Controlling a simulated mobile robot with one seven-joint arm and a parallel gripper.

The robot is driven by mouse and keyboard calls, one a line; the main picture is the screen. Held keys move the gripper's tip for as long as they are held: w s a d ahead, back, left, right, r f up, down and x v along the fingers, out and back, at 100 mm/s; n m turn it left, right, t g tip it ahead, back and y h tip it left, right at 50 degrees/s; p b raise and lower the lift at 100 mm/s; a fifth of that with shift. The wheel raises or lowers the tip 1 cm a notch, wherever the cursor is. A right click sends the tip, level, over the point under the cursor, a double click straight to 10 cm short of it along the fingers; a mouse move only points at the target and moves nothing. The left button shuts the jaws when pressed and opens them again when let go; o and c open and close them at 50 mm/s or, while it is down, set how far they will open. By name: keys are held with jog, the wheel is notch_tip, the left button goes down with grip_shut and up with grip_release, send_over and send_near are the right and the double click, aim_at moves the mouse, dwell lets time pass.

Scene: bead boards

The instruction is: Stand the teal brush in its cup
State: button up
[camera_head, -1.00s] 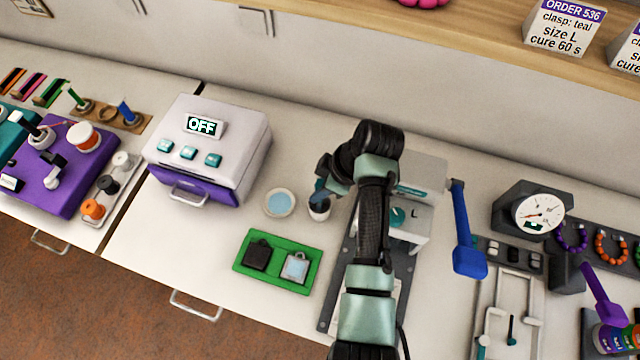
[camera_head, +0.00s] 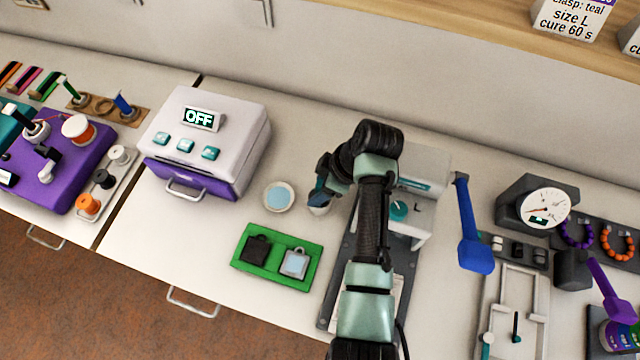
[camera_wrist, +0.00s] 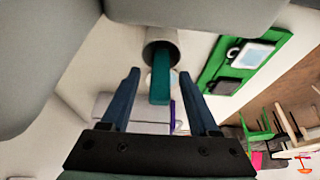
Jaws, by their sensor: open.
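The teal brush (camera_wrist: 160,82) shows in the wrist view with one end inside a pale round cup (camera_wrist: 161,40) and its handle sticking out toward my gripper. My gripper (camera_wrist: 161,78) is open, with one dark blue finger on each side of the handle and a visible gap to each. In the head view my gripper (camera_head: 318,192) is just above the cup (camera_head: 319,209), which it partly covers. The brush cannot be made out in the head view, and its end inside the cup is hidden.
A shallow dish of light blue liquid (camera_head: 279,197) stands left of the cup. A green tray (camera_head: 277,277) with two square pieces lies in front. A white oven-like box (camera_head: 205,145) reading OFF is further left. A white press (camera_head: 420,207) stands close on the right.

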jog(key=v, duration=1.3)
jog(key=shift+a, duration=0.1)
